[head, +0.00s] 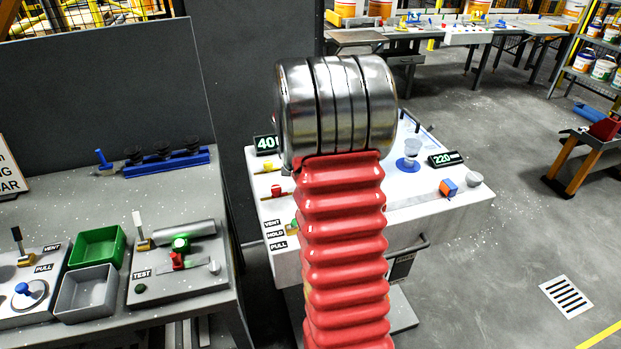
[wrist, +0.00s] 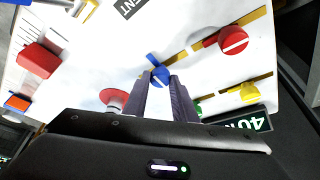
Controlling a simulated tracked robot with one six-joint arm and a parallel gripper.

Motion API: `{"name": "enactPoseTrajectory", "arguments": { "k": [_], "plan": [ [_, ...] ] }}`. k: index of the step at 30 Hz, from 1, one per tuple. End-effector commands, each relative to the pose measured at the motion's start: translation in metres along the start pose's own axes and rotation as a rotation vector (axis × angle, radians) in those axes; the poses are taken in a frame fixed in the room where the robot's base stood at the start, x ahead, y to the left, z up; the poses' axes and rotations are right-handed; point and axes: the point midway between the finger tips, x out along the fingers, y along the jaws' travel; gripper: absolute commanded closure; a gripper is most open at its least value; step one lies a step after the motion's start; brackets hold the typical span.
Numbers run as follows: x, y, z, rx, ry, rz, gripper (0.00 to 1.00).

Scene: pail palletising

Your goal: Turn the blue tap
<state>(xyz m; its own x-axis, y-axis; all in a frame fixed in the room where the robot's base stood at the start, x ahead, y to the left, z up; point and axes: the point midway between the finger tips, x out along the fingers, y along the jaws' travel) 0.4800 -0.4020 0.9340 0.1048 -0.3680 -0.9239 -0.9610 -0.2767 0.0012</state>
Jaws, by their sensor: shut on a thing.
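The blue tap (wrist: 159,74) shows in the wrist view as a round blue knob with a pale slot, on a brass pipe on the white panel. My gripper (wrist: 161,86) has its two dark fingers around the tap, one on each side, shut on it. The fingers cover the tap's near part. In the head view my red ribbed arm and its metal joint hide the gripper and the blue tap.
A red tap (wrist: 233,41) and a yellow tap (wrist: 248,92) sit close by on the white panel. A red round knob (wrist: 113,98) is left of the fingers, and a red block (wrist: 38,60) farther left. A display (head: 265,144) stands at the bench's back left.

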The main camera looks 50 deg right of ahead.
Motion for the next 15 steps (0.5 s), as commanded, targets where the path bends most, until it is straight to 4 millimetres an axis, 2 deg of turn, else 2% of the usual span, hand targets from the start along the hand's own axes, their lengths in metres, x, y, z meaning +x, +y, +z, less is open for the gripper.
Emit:
{"name": "enactPoseTrajectory", "arguments": {
  "k": [14,15],
  "plan": [
    [-0.0003,-0.0039,0.0026,0.013,-0.003,-0.001,0.98],
    [-0.0002,-0.0039,0.0026,0.013,-0.003,-0.001,0.73]
  ]
}}
